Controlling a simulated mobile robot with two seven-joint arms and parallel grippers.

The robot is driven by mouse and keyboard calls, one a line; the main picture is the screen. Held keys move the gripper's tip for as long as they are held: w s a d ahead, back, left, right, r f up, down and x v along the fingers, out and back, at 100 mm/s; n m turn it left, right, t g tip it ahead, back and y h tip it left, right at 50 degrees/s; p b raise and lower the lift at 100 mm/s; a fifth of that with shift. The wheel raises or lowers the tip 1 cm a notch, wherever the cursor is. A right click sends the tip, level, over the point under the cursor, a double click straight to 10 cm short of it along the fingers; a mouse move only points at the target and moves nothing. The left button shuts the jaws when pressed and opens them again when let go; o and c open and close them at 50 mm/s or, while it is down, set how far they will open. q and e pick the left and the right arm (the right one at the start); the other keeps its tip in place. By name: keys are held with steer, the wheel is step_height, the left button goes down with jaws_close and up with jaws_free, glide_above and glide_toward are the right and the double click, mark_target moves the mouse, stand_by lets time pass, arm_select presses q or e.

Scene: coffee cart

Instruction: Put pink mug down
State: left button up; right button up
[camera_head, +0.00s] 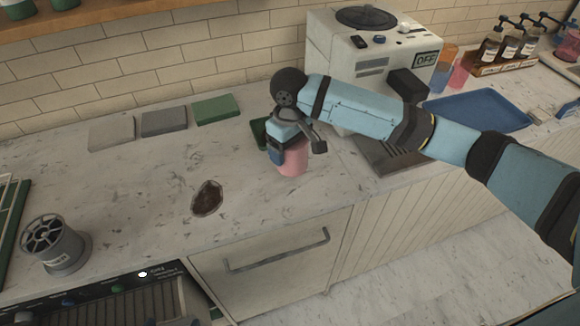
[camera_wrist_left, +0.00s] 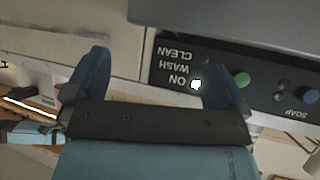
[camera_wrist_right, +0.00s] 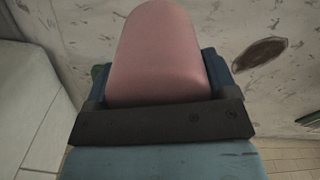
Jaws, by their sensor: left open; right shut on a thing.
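The pink mug (camera_head: 293,160) is at the counter's middle, left of the coffee machine, in the head view. My right gripper (camera_head: 278,150) is shut on it from above and behind. In the right wrist view the mug (camera_wrist_right: 160,50) fills the space between the two fingers of my right gripper (camera_wrist_right: 155,85). Whether the mug's base touches the counter cannot be told. My left gripper (camera_wrist_left: 155,85) is open and empty in the left wrist view, near a control panel; it is out of the head view.
A dark brown spill (camera_head: 207,198) lies on the counter (camera_head: 140,200) left of the mug. Grey and green cloths (camera_head: 215,109) lie along the wall. The coffee machine (camera_head: 345,70) stands right of the mug, and a blue tray (camera_head: 480,110) lies farther right. A grey cylinder (camera_head: 55,245) stands front left.

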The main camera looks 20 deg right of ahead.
step_height(320, 180, down, 8)
steer(key=shift+r, duration=0.25)
steer(key=o, duration=1)
steer(key=shift+f, duration=0.1)
step_height(320, 180, up, 12)
steer(key=shift+r, duration=0.15)
